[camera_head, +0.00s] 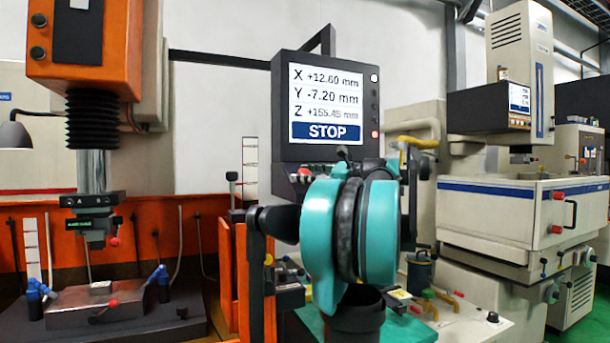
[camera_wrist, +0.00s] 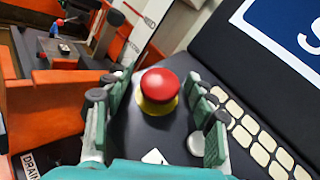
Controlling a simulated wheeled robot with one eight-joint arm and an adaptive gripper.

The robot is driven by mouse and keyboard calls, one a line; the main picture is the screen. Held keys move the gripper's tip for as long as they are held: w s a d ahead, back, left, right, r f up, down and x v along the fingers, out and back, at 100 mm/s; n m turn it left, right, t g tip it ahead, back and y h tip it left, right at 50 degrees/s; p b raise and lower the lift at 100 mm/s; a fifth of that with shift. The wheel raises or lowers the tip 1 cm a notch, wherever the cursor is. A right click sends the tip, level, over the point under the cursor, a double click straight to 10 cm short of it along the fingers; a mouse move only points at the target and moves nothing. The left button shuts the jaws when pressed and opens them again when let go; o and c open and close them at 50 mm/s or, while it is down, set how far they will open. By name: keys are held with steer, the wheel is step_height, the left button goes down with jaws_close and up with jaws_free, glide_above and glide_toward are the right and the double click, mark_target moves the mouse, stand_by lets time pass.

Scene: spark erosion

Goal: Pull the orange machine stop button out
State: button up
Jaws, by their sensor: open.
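The stop button (camera_wrist: 159,90) is a red mushroom head on a yellow collar, set in the dark control panel (camera_wrist: 150,135). In the head view a small red button (camera_head: 304,174) shows below the screen, partly hidden. My gripper (camera_wrist: 160,84) is open, with one green padded finger on each side of the button. Gaps show between the fingers and the red head, and nothing is held. In the head view my teal arm blocks the gripper.
The screen (camera_head: 325,90) above the panel reads STOP. Rows of pale keys (camera_wrist: 255,135) lie right of the button, close to the right finger. The orange machine (camera_head: 85,45) and its tank are at left. A white machine (camera_head: 520,210) stands at right.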

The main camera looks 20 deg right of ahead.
jaws_close()
steer(key=shift+s+r, duration=0.3)
steer(key=shift+r, duration=0.25)
jaws_free()
stand_by(0.3)
steer(key=v, duration=1.2)
steer(key=shift+s+d, duration=0.15)
